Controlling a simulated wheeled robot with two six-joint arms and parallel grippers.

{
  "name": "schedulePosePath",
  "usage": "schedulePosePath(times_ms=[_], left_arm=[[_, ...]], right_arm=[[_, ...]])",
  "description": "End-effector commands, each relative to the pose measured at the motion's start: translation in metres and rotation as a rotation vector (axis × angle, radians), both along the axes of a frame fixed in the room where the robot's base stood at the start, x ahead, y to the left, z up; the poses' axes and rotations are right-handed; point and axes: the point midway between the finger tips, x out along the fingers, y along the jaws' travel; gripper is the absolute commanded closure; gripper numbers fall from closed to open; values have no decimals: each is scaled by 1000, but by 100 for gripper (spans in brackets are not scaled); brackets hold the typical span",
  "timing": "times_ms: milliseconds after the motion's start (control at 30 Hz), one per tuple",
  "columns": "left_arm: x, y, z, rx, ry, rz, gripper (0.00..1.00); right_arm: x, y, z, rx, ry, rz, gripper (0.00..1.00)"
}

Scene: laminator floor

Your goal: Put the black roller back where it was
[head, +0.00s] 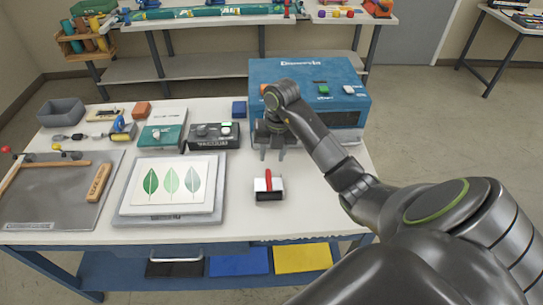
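A small roller (269,195) lies on the white table, right of the leaf print. It has a black body, a pale upper part and a red handle. My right gripper (272,154) is behind the roller in the picture, in front of the blue machine. Its two fingers point down, apart, with nothing seen between them. I cannot tell how high the fingertips are above the table. My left gripper is not in view.
The blue machine (345,100) stands at the back right. A leaf print (172,188) lies on a grey board at centre left. A dark cutting board (45,205) with a wooden block (99,183) is at left. A black box (212,135) stands behind. The table right of the roller is clear.

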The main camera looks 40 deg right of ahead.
Motion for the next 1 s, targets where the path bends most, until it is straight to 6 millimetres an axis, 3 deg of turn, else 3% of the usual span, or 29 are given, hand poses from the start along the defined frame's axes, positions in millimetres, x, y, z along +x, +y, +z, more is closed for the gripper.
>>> schedulePosePath(times_ms=[200,800,900,1000], left_arm=[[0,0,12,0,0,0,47],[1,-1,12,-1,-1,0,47],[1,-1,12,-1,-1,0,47],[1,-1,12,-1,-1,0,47]], right_arm=[[-1,-1,12,-1,-1,0,62],[0,-1,12,1,-3,1,62],[1,6,10,29,-26,19,62],[5,25,5,112,-101,65,62]])
